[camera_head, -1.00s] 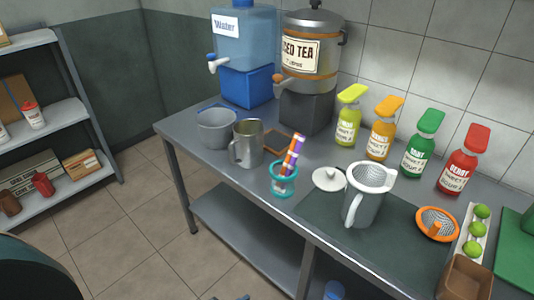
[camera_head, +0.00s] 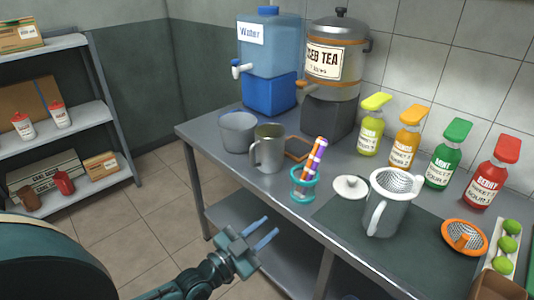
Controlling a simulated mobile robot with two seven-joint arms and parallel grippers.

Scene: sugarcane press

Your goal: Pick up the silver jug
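The silver jug (camera_head: 268,150), a metallic pitcher with its handle on the left, stands upright on the steel counter. It is beside a grey bucket (camera_head: 238,132) and behind a teal cup (camera_head: 303,185) holding colored sticks. A second, paler grey jug (camera_head: 385,213) with a strainer on top stands farther right on a dark mat. My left gripper (camera_head: 262,232) is in front of the counter, below the silver jug in the picture and apart from it. Its two fingers are spread with nothing between them. My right gripper is not in view.
A blue water dispenser (camera_head: 269,60) and an iced tea urn (camera_head: 336,65) stand behind the silver jug. Several syrup bottles line the wall. A white lid (camera_head: 350,187), an orange juicer (camera_head: 464,237) and limes (camera_head: 508,246) are to the right. The counter's front edge lies near my gripper.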

